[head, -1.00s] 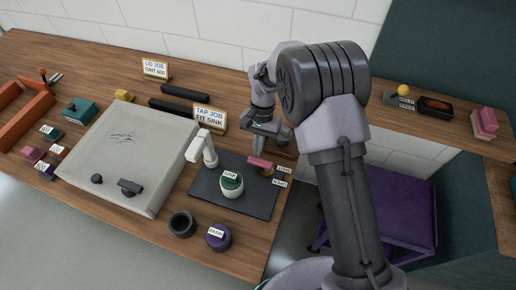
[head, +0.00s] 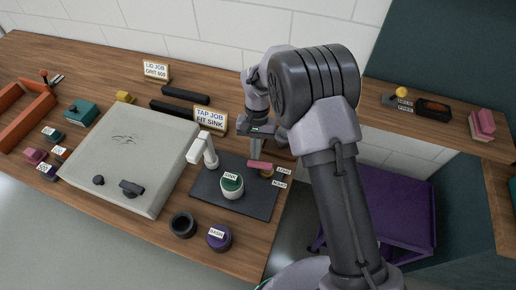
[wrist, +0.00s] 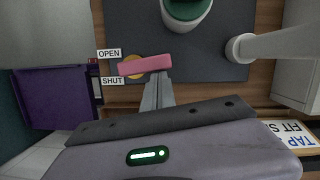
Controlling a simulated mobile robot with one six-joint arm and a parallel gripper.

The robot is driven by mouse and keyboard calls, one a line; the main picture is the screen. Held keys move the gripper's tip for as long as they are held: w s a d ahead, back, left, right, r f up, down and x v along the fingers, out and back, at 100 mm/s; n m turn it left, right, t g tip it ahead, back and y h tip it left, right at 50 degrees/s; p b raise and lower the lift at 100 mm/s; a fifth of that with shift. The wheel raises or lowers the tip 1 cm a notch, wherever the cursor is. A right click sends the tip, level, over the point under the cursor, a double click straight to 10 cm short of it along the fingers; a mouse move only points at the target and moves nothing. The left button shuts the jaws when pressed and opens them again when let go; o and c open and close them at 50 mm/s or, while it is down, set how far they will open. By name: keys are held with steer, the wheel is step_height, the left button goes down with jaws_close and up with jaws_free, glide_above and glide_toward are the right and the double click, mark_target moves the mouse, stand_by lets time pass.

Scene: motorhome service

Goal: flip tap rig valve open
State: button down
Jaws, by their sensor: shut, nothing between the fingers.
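The tap rig valve has a pink lever (head: 259,165) on a round brass base (head: 267,173) at the right edge of the dark mat. In the wrist view the pink lever (wrist: 146,65) lies nearly crosswise, its free end pointing right, away from the labels. The OPEN label (wrist: 109,53) and SHUT label (wrist: 112,81) sit left of the brass base. My gripper (wrist: 160,76) is shut and empty, its tips at the lever's lower edge on the SHUT-label side. I cannot tell whether they touch. In the head view my gripper (head: 254,148) is just behind the lever.
On the dark mat (head: 247,202) stand a white tap (head: 210,152) and a white cup with a green top (head: 232,187). The TAP JOB sign (head: 210,118) is behind. A black ring (head: 182,225) and purple BASIN piece (head: 219,237) stand in front. A purple cart (head: 400,215) stands right.

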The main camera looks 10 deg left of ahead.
mark_target(251, 165)
steer(key=n, duration=0.1)
steer(key=s+n+p, duration=0.1)
steer(key=n, duration=0.1)
steer(key=shift+s+a+r+h, duration=0.1)
steer(key=shift+s+a+h, duration=0.15)
steer(key=shift+a+h, duration=0.15)
steer(key=s+n+p, duration=0.1)
steer(key=n, duration=0.1)
steer(key=s+n+h, duration=0.1)
steer(key=n, duration=0.2)
steer(key=shift+t+p, duration=0.35)
steer(key=shift+t, duration=0.05)
steer(key=s+n, duration=0.1)
steer(key=n, duration=0.1)
steer(key=s+n+p, duration=0.1)
steer(key=n, duration=0.1)
steer(key=shift+d+t+h, duration=0.2)
steer(key=shift+t+h, duration=0.1)
steer(key=shift+t, duration=0.1)
steer(key=shift+s+d+n+t+p, duration=0.2)
steer(key=shift+s+d+n, duration=0.15)
steer(key=shift+n, duration=0.65)
steer(key=shift+s+d+n+t+p, duration=0.2)
steer(key=shift+s+n, duration=0.15)
steer(key=shift+n, duration=0.65)
steer(key=p+v, duration=0.3)
steer(key=v, duration=1.4)
steer(key=shift+s+a, duration=0.1)
steer(key=shift+a, duration=0.05)
